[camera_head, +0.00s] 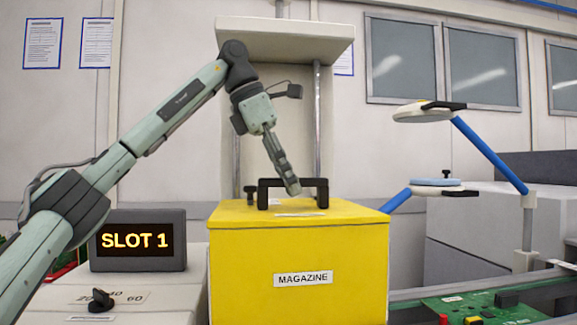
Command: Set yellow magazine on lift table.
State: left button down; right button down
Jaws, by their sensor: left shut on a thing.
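The yellow magazine (298,278) is a box with a black handle on top and a white MAGAZINE label on its front. It stands upright in the middle of the head view. My left gripper (293,187) reaches down from above and is shut on the black handle (322,192). The magazine's underside is out of the picture, so I cannot tell what it rests on. A white frame with metal posts and a top plate (285,45) stands behind it; I cannot tell whether this belongs to the lift table. My right gripper is not in view.
A dark SLOT 1 display (138,263) stands on a white box (165,295) with a black knob, left of the magazine. At right are a green circuit board (485,308) and a lamp (423,112) on a blue arm. The top plate overhangs the magazine area.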

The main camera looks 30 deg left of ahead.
aim_at(290, 209)
pick_arm(q)
jog(key=shift+f, duration=2.45)
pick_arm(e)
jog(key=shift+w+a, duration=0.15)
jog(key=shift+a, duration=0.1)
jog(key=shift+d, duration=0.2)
pick_arm(q)
jog(key=shift+s+d, duration=0.1)
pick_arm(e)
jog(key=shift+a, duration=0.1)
